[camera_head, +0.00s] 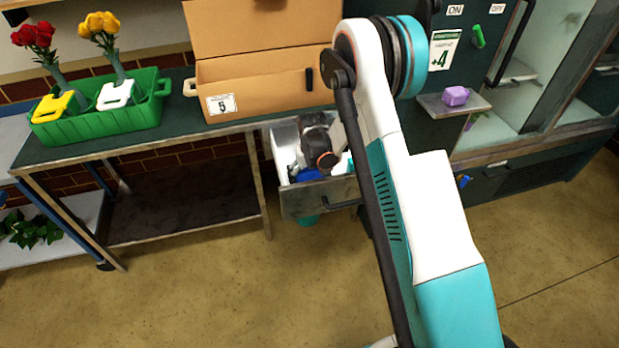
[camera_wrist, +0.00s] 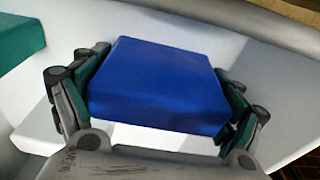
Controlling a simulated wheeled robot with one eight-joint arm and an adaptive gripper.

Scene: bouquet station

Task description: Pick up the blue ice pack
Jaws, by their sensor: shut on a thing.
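The blue ice pack (camera_wrist: 160,85) is a flat blue block in the middle of the wrist view. My gripper (camera_wrist: 160,95) has a finger against its left side and a finger against its right side, and is shut on it. In the head view a bit of the blue pack (camera_head: 308,174) shows inside the open drawer (camera_head: 318,199), beside my gripper's wrist. My arm hides part of the drawer. Whether the pack touches the drawer floor cannot be told.
A teal thing (camera_wrist: 18,45) lies at the left in the wrist view. The drawer's walls stand close around my gripper. Above are a cardboard box (camera_head: 260,90) and a green crate (camera_head: 100,115) with flowers on the counter. A purple block (camera_head: 455,96) sits on a small shelf at right.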

